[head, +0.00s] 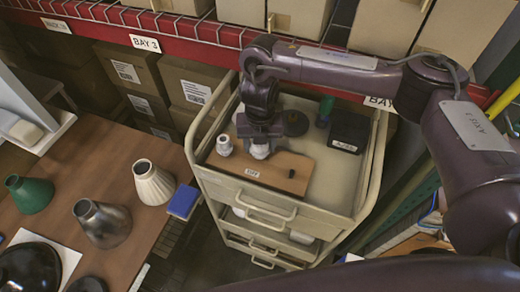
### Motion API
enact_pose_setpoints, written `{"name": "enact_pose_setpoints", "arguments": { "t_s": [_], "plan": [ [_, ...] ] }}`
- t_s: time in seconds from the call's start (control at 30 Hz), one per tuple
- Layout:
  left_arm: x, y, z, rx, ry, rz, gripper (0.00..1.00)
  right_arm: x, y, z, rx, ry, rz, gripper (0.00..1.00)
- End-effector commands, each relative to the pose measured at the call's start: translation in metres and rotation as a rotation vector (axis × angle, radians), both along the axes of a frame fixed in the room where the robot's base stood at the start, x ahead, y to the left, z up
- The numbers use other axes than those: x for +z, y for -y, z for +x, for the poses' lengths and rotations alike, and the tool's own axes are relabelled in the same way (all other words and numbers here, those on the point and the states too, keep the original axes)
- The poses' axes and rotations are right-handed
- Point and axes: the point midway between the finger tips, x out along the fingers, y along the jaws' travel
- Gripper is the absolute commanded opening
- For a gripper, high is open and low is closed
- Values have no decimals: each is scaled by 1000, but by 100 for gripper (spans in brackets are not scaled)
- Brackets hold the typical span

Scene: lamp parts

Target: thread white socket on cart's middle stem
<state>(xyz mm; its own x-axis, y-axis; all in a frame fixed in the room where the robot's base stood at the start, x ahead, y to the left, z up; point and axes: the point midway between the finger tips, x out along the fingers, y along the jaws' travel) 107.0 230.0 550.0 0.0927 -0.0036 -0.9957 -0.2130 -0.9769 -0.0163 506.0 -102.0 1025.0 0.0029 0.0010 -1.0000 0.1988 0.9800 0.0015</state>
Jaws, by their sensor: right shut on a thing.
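The cart (334,182) is cream-coloured, with a brown wooden board (232,163) on its top tray. A white socket (224,146) stands at the board's left end. A short dark stem (291,173) stands bare near its right end. My right gripper (260,143) points down over the board between these two and is shut on another white socket (260,152). The middle stem is hidden behind the gripper and this socket. I cannot tell whether the socket touches the stem. My left gripper is not in view.
A black box (348,132), a dark round piece (294,123) and a green piece (325,108) stand behind the board. The left table (95,147) holds green, metallic and cream (153,183) shades and a blue block (183,202). Red shelving with cartons runs behind the cart.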

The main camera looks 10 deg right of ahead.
Motion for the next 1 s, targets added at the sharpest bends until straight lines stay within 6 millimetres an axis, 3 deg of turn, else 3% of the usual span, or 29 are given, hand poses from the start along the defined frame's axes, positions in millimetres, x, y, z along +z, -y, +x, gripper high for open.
{"name": "enact_pose_setpoints", "arguments": {
  "t_s": [0.73, 0.77, 0.93, 1.0],
  "plan": [
    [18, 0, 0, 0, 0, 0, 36, -4, 2, -5, -224, -15, -5, 24],
    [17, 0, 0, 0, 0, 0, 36, -5, 2, -5, -235, -14, -5, 53],
    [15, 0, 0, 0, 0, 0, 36, -5, 2, -4, -230, -9, -3, 75],
    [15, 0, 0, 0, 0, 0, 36, -4, 2, -3, -230, -7, -2, 77]
  ]
}}
